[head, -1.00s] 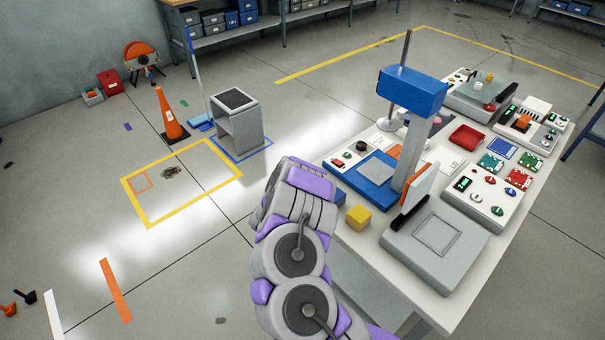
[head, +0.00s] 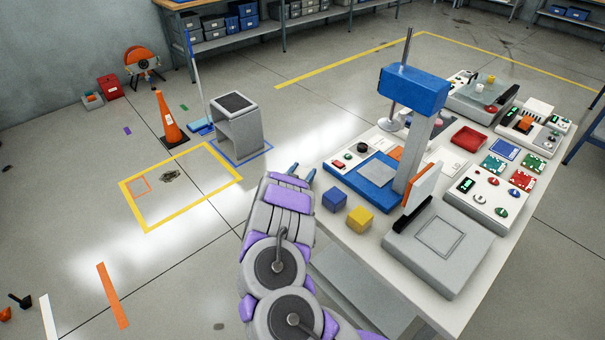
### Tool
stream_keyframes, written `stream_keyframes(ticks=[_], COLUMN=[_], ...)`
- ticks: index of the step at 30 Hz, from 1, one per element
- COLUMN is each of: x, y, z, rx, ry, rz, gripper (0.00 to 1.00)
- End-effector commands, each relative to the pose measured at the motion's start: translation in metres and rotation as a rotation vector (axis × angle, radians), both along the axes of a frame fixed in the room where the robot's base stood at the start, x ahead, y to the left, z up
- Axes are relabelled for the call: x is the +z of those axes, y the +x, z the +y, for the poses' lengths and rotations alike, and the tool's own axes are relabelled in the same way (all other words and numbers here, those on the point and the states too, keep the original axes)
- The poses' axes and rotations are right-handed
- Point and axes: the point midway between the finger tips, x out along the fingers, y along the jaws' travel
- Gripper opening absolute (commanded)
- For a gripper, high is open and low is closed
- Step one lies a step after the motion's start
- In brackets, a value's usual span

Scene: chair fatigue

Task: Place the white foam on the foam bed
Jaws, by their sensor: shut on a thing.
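My gripper (head: 301,171) is beyond my grey and purple arm, near the left edge of the white table (head: 402,290). I cannot make out a piece of white foam for certain. I cannot tell which surface is the foam bed. A blue base with a grey pad (head: 376,172) stands on the table, right of my gripper. A low grey block with a square outline (head: 437,236) stands nearer on the table.
A blue cube (head: 334,202) and a yellow cube (head: 359,218) sit close to my gripper. A grey column with a blue head (head: 413,86) rises over the table. A grey stool (head: 237,137) and an orange cone (head: 171,117) stand on the floor. The floor at left is mostly clear.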

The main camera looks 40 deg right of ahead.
Motion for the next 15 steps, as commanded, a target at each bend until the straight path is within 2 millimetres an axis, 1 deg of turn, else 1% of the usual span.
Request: stream_keyframes(ticks=[3, 4, 11, 12, 15], x=[-0.003, -0.0028, -0.0023, -0.0023, -0.0023], y=[-0.0001, -0.0001, -0.0002, -0.0002, -0.0002], z=[-0.0001, -0.0001, -0.0001, -0.0001, -0.0001], rx=[0.0, 0.0, 0.0, 0.0, 0.0], ry=[0.0, 0.0, 0.0, 0.0, 0.0], rz=[0.001, 0.001, 0.001, 0.001, 0.001], gripper=[0.17, 0.65, 0.87, 0.88, 0.88])
